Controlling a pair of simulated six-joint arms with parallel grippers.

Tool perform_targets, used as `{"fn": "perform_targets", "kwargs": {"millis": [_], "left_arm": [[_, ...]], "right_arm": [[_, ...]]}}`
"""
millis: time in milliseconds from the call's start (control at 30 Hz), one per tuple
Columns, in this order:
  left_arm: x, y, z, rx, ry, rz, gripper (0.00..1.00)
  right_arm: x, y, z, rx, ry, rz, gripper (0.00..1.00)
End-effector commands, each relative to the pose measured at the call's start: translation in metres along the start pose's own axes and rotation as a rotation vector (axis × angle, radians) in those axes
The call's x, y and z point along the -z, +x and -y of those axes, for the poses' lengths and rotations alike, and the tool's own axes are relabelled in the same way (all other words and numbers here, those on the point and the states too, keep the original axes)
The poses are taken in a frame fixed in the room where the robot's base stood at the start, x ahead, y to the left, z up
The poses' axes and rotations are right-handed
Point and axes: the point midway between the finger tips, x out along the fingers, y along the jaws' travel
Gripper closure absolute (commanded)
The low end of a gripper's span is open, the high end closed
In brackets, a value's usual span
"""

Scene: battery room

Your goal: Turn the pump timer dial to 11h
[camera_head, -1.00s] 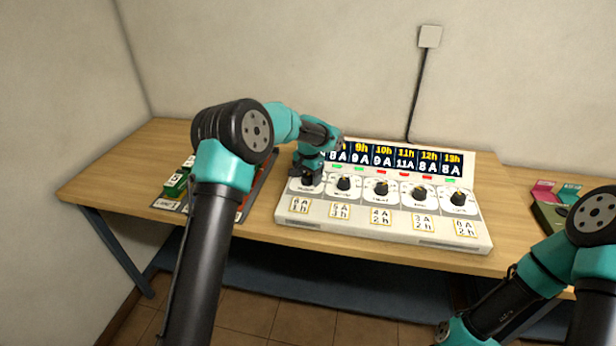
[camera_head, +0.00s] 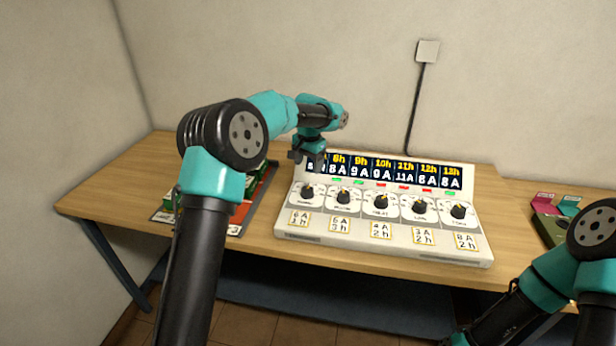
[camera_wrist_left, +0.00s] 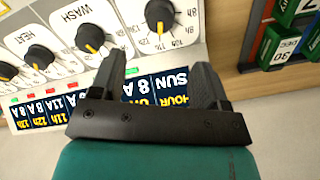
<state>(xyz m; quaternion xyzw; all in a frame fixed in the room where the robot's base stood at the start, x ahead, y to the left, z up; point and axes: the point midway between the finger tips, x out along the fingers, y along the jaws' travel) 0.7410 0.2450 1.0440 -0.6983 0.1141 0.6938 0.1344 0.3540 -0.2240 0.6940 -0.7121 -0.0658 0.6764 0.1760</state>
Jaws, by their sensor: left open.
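The control console (camera_head: 290,228) is a white sloped box with a row of black dials. The leftmost dial (camera_head: 307,191) has an hour scale and is the likely pump timer; its name is not readable. In the left wrist view this dial (camera_wrist_left: 158,12) stands at the top edge, partly cut off. My left gripper (camera_head: 307,157) is open and empty, above the left end of the display, behind and apart from that dial. Its two spread fingers (camera_wrist_left: 158,72) show in the left wrist view. My right gripper is out of frame.
The dark display strip (camera_head: 395,172) with hour and amp figures runs along the console's back. A tray (camera_head: 240,212) with green blocks lies left of the console. A box with coloured cards (camera_head: 545,207) stands at right. A wall cable (camera_head: 416,110) drops behind the console.

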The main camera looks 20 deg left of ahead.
Motion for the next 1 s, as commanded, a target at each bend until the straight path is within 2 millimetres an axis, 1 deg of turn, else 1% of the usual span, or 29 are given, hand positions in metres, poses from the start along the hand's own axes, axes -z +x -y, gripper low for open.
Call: {"fn": "perform_targets", "kwargs": {"millis": [33, 200, 300, 400, 500, 867, 1000], "left_arm": [[0.000, -0.011, -0.001, 0.000, 0.000, -0.002, 0.31], [0.000, -0.041, -0.001, -0.001, -0.001, -0.002, 0.31], [0.000, -0.053, 0.000, -0.001, 0.000, -0.001, 0.31], [0.000, -0.061, 0.000, -0.001, 0.000, 0.001, 0.31], [0.000, -0.064, 0.000, -0.001, 0.000, 0.001, 0.31], [0.000, -0.063, -0.001, -0.001, 0.000, 0.001, 0.31], [-0.004, -0.058, 0.000, -0.006, 0.012, 0.016, 0.31]], "right_arm": [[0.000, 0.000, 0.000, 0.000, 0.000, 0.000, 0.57], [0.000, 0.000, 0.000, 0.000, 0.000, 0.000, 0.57], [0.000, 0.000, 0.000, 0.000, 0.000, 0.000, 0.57], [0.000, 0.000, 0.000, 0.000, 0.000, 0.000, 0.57], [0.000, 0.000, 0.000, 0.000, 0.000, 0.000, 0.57], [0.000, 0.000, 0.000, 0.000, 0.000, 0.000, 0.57], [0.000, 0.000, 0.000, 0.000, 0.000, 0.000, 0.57]]}}
